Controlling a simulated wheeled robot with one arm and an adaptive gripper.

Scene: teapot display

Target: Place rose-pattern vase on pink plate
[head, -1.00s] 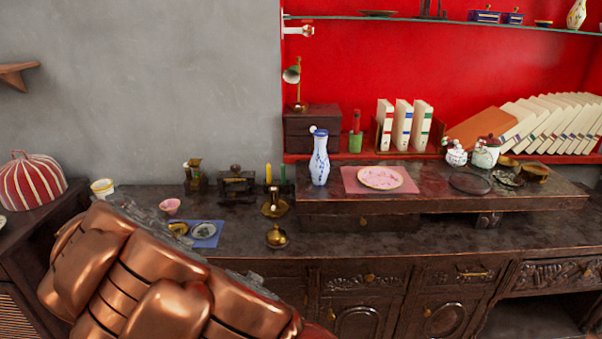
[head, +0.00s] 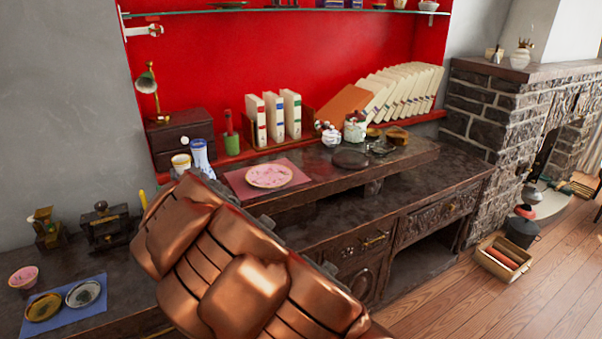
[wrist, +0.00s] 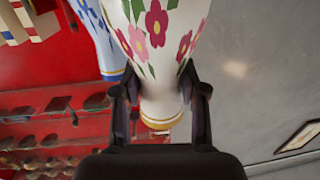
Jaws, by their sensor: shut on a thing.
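The rose-pattern vase (wrist: 160,40) is white with pink and red flowers and fills the top middle of the wrist view. My gripper (wrist: 160,84) is shut on its narrow neck, one finger on each side. In the head view only its white, gold-banded rim (head: 181,162) shows, above my copper-coloured arm; the rest of the vase and my gripper are hidden. The pink plate (head: 269,176) lies empty on a pink mat (head: 238,182) on the raised shelf, to the right of the held vase.
A blue-and-white vase (head: 200,152) stands left of the plate and appears close beside the held vase in the wrist view (wrist: 98,35). White books (head: 273,117), a green cup (head: 232,145) and lidded pots (head: 355,127) stand behind. A dark round plate (head: 350,158) lies to the right.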

